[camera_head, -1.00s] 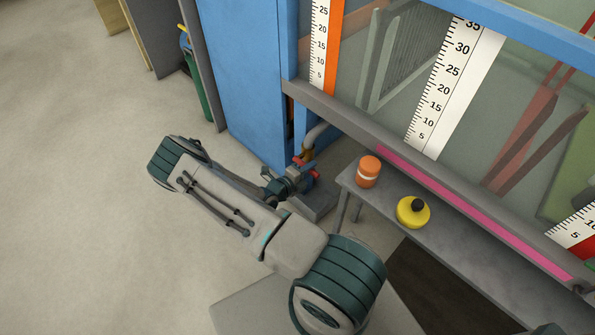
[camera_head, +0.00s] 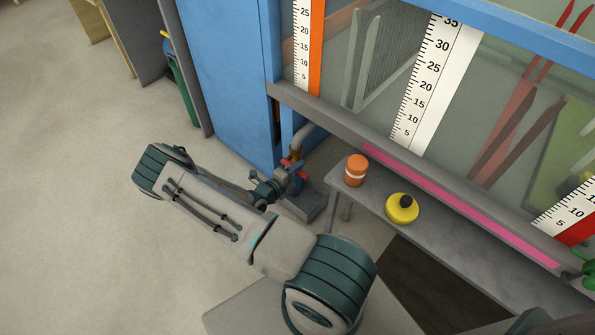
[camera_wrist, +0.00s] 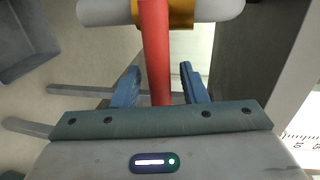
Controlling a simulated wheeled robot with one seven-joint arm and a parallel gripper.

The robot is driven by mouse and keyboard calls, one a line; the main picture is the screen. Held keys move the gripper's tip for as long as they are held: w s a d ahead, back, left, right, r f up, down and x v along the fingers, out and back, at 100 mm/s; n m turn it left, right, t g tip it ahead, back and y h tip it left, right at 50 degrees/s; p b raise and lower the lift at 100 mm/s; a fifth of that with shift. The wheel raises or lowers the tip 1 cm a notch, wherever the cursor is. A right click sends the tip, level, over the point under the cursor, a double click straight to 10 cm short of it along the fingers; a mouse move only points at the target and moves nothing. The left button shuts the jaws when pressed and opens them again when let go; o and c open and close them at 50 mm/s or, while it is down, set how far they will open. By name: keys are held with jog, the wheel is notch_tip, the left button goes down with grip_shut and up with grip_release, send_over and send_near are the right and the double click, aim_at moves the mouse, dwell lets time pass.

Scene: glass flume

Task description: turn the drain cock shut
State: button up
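The drain cock has a red handle (camera_head: 297,166) below the grey pipe bend at the flume's lower left corner in the head view. In the wrist view its long red lever (camera_wrist: 157,55) crosses in front of a brass body (camera_wrist: 181,12) on a pale pipe (camera_wrist: 215,10). My gripper (camera_wrist: 160,85) is open, with one blue finger on each side of the lever. A gap shows between the lever and each finger. In the head view my gripper (camera_head: 284,183) is at the cock, and its fingers are hard to make out there.
A grey bench (camera_head: 375,210) right of the cock carries an orange jar (camera_head: 355,170) and a yellow round container (camera_head: 402,209) with a black knob. A blue cabinet (camera_head: 225,75) stands behind the cock. Floor (camera_head: 75,150) at left is clear.

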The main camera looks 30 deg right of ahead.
jog(key=p+v, duration=0.2)
jog(key=v, duration=1.1)
jog(key=shift+s+a, duration=0.2)
jog(key=shift+a, duration=0.1)
jog(key=shift+r, duration=0.1)
jog(key=s+a+r+n+y+p, duration=0.2)
jog(key=s+r+n+y+p, duration=0.2)
jog(key=r+n, duration=0.7)
jog(key=s+a+r+n+y+p, duration=0.3)
jog(key=r+n+p, duration=0.6)
jog(key=r, duration=1.9)
jog(key=s+a+r+n+g+y+p, duration=0.1)
jog(key=s+a+r+n+y+p, duration=0.2)
jog(key=r+n, duration=0.9)
jog(key=s+r+y+p, duration=0.3)
jog(key=s+r+y, duration=0.1)
jog(key=r, duration=0.4)
jog(key=shift+a+n+y+p, duration=0.2)
jog(key=shift+n+y+p, duration=0.15)
jog(key=shift+y, duration=0.25)
